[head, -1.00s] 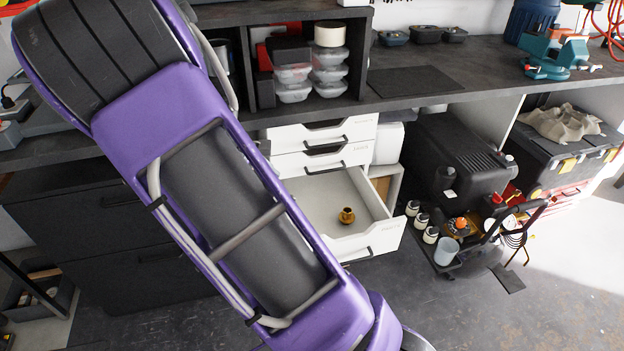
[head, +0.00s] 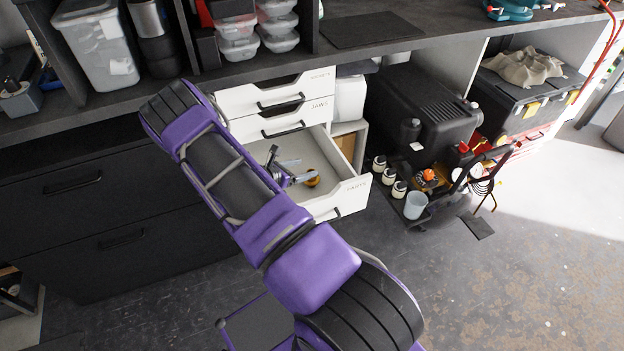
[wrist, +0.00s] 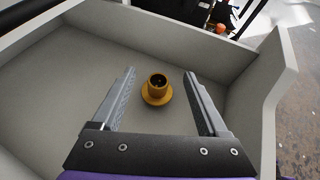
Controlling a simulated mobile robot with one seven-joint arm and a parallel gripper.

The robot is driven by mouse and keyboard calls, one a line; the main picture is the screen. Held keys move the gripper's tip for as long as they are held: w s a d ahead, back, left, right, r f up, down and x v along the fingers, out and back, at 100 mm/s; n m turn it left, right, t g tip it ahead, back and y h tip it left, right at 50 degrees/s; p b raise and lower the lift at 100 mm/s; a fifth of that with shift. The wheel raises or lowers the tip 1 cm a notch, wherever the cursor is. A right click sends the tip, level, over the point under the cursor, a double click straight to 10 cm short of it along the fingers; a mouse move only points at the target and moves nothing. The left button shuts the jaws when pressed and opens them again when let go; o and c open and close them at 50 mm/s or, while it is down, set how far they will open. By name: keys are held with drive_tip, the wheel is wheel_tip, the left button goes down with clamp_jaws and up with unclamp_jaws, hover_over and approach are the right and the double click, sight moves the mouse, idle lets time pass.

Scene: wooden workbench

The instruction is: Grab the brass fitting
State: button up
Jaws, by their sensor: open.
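The brass fitting (wrist: 157,90) stands on the floor of the open white drawer (wrist: 62,72), a round collar on a wider flange. In the wrist view my gripper (wrist: 161,80) is open, with one finger on each side of the fitting and a gap on both sides. It cannot be told whether the fingertips are level with it in height. In the head view my gripper (head: 283,166) is inside the drawer, and the fitting (head: 312,179) shows just to its right, partly hidden by a finger.
The drawer's walls enclose the gripper, with the front panel (head: 340,197) on the right. Closed white drawers (head: 283,93) and the dark worktop (head: 440,35) are above. A black case (head: 425,100) and a cart with several small containers stand to the right.

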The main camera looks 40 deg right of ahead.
sight(303, 191)
wheel_tip(303, 191, down, 4)
drive_tip(key=shift+r, duration=0.2)
drive_tip(key=b+x, duration=0.1)
drive_tip(key=x, duration=0.6)
drive_tip(key=shift+d, duration=0.25)
clamp_jaws()
